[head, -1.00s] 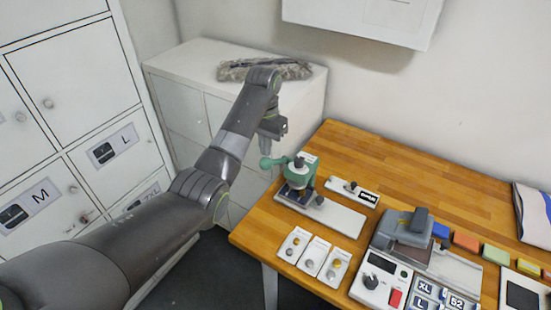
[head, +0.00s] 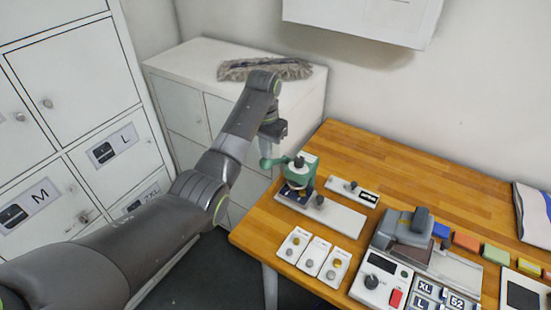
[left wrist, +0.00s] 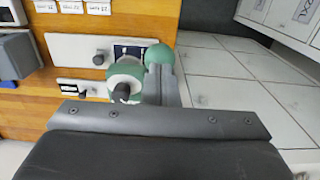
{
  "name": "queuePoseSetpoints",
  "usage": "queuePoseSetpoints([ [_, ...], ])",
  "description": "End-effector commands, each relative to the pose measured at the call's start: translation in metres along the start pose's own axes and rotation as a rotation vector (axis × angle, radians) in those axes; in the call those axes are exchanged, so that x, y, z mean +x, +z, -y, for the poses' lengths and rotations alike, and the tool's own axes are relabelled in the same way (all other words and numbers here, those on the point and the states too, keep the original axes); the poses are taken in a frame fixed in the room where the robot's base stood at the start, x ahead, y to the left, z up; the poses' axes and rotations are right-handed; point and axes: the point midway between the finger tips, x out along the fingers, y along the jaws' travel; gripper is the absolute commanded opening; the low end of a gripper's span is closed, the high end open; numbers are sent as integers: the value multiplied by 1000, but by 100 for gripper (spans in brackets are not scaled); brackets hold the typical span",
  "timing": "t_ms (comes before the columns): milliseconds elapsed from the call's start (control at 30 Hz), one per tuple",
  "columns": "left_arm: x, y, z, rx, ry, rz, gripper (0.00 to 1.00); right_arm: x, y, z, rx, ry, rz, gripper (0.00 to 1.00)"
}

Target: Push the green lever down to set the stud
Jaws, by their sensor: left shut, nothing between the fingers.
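The green stud press (head: 301,172) stands on a pale base plate at the left end of the wooden table. Its green lever (head: 266,163) sticks out to the left and ends in a round knob, which looks raised. My left gripper (head: 266,150) is shut and empty, pointing down at the knob from just above. In the left wrist view the shut fingers (left wrist: 160,80) overlap the green knob (left wrist: 159,56); whether they touch it I cannot tell. The press head (left wrist: 124,84) with its dark top is beside the fingers. My right gripper is not in view.
Three small cards with studs (head: 313,256) lie in front of the press. A grey heat-press-like machine (head: 406,228) stands to the right. A white cabinet (head: 170,68) with a mop head (head: 235,70) on top stands behind my left arm.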

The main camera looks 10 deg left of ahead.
Motion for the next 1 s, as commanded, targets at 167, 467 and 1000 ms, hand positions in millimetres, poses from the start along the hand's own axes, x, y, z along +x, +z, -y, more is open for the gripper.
queuePoseSetpoints([
  [167, 6, 0, 0, 0, 0, 2, 0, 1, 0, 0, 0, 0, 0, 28],
  [467, 9, 2, 0, 0, 1, 2, 0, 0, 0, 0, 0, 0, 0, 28],
  [1000, 24, 9, 0, 1, 1, 1, 0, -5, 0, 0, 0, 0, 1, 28],
])
